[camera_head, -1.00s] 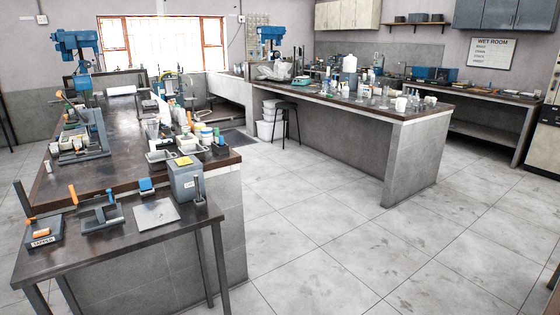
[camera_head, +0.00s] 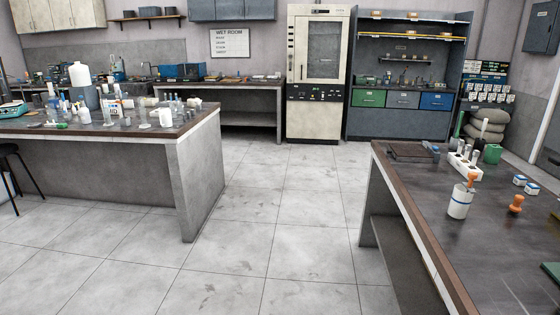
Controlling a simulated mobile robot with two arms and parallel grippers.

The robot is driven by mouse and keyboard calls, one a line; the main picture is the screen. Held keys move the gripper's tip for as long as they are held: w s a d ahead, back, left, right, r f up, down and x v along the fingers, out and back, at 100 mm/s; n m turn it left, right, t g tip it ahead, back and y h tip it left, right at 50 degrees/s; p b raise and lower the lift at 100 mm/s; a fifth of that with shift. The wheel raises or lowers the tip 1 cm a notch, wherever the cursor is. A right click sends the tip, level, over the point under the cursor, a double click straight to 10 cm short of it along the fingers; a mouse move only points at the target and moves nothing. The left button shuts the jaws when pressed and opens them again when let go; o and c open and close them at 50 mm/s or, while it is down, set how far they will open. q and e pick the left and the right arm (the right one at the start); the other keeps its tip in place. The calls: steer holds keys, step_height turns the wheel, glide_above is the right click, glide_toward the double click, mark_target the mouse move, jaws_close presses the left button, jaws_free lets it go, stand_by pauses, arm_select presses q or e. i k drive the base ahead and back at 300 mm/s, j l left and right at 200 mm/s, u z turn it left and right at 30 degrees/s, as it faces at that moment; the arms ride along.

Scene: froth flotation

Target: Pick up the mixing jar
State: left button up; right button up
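I cannot tell for certain which vessel is the mixing jar. A white jar (camera_head: 460,203) with a blue band and an orange-handled tool in it stands upright on the dark bench (camera_head: 500,250) at the right. On the left island bench (camera_head: 196,127) stand a large white bottle (camera_head: 80,75) and several small glass and white vessels, too small to identify. A white cup-like vessel (camera_head: 165,117) is near that bench's right end. Neither of my grippers shows in the view.
An orange stamp-like object (camera_head: 516,204), a white rack (camera_head: 464,164) of tubes and a dark tray (camera_head: 412,152) lie on the right bench. Clear tiled floor (camera_head: 285,220) runs between the benches toward a cream cabinet (camera_head: 318,75). A black stool (camera_head: 14,170) stands at the left.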

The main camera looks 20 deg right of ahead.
mark_target(460, 201)
steer(key=i+l+z, duration=0.1)
steer(key=i+z, duration=0.75)
steer(key=i+j+z, duration=0.25)
steer(key=i+z, duration=0.15)
steer(key=i+j+z, duration=0.8)
steer(key=k+l, duration=0.05)
steer(key=k, duration=0.05)
